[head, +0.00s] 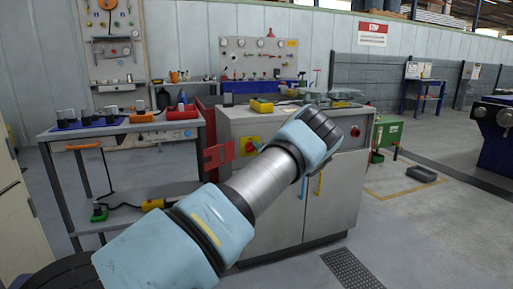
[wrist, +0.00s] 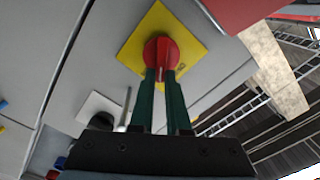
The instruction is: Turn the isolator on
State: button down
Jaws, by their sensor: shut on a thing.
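The isolator is a red rotary knob on a square yellow plate, mounted on the grey cabinet. In the head view its yellow plate (head: 242,146) shows on the cabinet's face, just left of my arm. In the wrist view the red knob (wrist: 160,47) sits on the yellow plate (wrist: 134,46). My gripper (wrist: 161,74) has its two green fingers shut on the knob's grip, one on each side. The fingertips cover part of the knob, and I cannot read any position marks. My gripper is hidden behind my arm in the head view.
A red hinged panel (head: 219,155) stands out left of the isolator; red also shows close by in the wrist view (wrist: 240,10). The grey cabinet (head: 335,190) has yellow and blue door handles. A workbench (head: 60,134) with tools stands left.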

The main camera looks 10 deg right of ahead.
jog(key=m, duration=0.2)
jog(key=f+m, duration=0.1)
jog(key=m, duration=0.4)
jog(key=shift+d+f, duration=0.15)
jog(key=shift+d, duration=0.1)
dwell(0.3)
jog(key=c, duration=0.9)
grip_release()
jog(key=s+d, duration=0.1)
jog(key=s, duration=0.9)
jog(key=shift+s+d, duration=0.15)
jog(key=shift+s, duration=0.2)
